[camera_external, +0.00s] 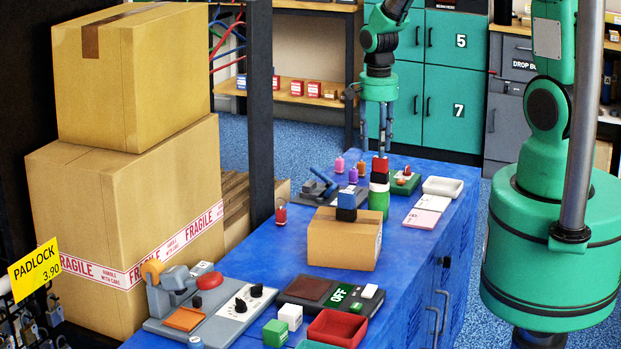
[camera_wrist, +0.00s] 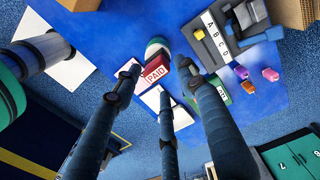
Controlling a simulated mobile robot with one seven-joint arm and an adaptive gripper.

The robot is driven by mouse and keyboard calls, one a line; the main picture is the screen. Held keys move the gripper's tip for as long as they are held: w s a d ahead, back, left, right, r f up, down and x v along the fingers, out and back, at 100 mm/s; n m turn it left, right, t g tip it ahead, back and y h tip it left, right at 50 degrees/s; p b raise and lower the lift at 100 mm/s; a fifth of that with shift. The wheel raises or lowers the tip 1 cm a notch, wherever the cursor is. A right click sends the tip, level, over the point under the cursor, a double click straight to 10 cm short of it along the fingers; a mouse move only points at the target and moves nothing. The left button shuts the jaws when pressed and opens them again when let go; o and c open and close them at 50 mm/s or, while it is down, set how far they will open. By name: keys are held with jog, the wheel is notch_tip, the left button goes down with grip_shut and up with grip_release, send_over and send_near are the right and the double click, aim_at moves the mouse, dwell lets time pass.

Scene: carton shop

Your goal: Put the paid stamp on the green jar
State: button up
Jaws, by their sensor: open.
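The paid stamp (camera_external: 380,164) is a small red block over a dark band; its white PAID label shows in the wrist view (camera_wrist: 157,74). The green jar (camera_external: 379,204) has a white upper part and stands upright on the blue bench. The stamp appears to sit on top of the jar. In the wrist view part of the jar (camera_wrist: 157,46) shows beyond the stamp, the rest hidden. My gripper (camera_external: 377,150) is open, pointing down just above the stamp, its fingers spread around it. I cannot tell whether any finger touches it.
A cardboard box (camera_external: 343,241) with a blue-and-black stamp (camera_external: 346,206) on it stands in front.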

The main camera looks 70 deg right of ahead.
aim_at(376, 157)
notch_tip(376, 157, up, 7)
jog(key=shift+r+p, duration=0.15)
jog(key=shift+p, duration=0.2)
dwell(0.4)
jog(key=shift+r, duration=0.1)
jog(key=s+a+r+n+t, duration=0.15)
jog(key=a+r+n, duration=0.25)
jog(key=a+r, duration=0.65)
jog(key=s+a+r+n+t, duration=0.15)
jog(key=a+r+n, duration=0.4)
jog(key=r, duration=0.75)
jog(key=s+a+r+n+t, duration=0.1)
jog(key=s+a+r+n, duration=0.3)
jog(key=s+a, duration=0.3)
jog(key=s+a+r+n+t, duration=0.1)
jog(key=s+a+r+n, duration=0.2)
jog(key=s+a+r, duration=0.2)
jog(key=s+a, duration=0.3)
jog(key=s, duration=0.3)
jog(key=shift+a+r+n+t, duration=0.25)
jog(key=shift+r+n+t, duration=0.1)
jog(key=shift+r+t, duration=0.05)
